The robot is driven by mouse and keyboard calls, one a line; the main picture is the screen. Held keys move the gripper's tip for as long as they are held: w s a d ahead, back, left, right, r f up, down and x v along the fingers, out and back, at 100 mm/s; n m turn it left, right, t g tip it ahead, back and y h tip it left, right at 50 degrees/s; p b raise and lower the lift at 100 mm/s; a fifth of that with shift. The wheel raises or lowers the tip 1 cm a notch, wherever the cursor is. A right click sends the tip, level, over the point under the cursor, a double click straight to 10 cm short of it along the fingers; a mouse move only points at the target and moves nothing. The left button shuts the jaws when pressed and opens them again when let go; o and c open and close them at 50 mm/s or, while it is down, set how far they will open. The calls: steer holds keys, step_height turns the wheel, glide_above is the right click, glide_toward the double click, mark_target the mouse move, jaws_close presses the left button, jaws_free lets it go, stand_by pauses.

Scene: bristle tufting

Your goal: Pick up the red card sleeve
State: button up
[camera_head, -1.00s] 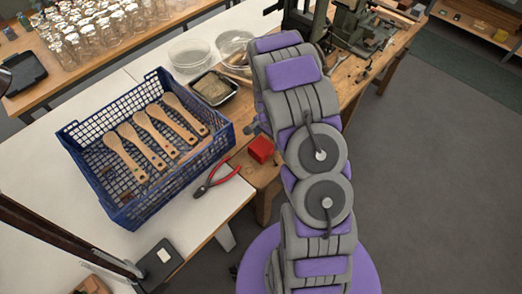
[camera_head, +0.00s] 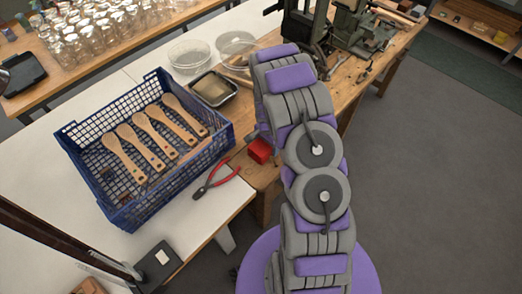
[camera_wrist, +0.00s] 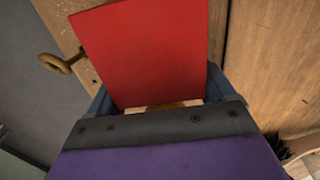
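The red card sleeve (camera_head: 259,150) is at the edge of the wooden bench, just left of my arm, in the head view. In the wrist view the sleeve (camera_wrist: 148,50) is large, filling the space ahead of my gripper (camera_wrist: 162,92). One blue-grey finger shows at each side of the sleeve's lower end, wide apart. Both fingers look close against its sides, but I cannot tell whether they press on it. The fingertips are partly hidden behind the sleeve.
A blue crate (camera_head: 146,217) with several wooden brush handles stands left on the white table. Red-handled pliers (camera_head: 217,182) lie beside it. A black tray (camera_head: 213,88) and clear dishes (camera_head: 189,56) are behind. Green machinery (camera_head: 358,28) stands on the bench at the back.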

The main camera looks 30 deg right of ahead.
steer(key=c, duration=0.5)
steer(key=shift+r, duration=0.1)
step_height(320, 180, up, 10)
steer(key=shift+f+p, duration=0.15)
steer(key=shift+p, duration=0.65)
steer(key=shift+d+f+b, duration=0.2)
steer(key=shift+f+b, duration=0.2)
steer(key=shift+f, duration=3.2)
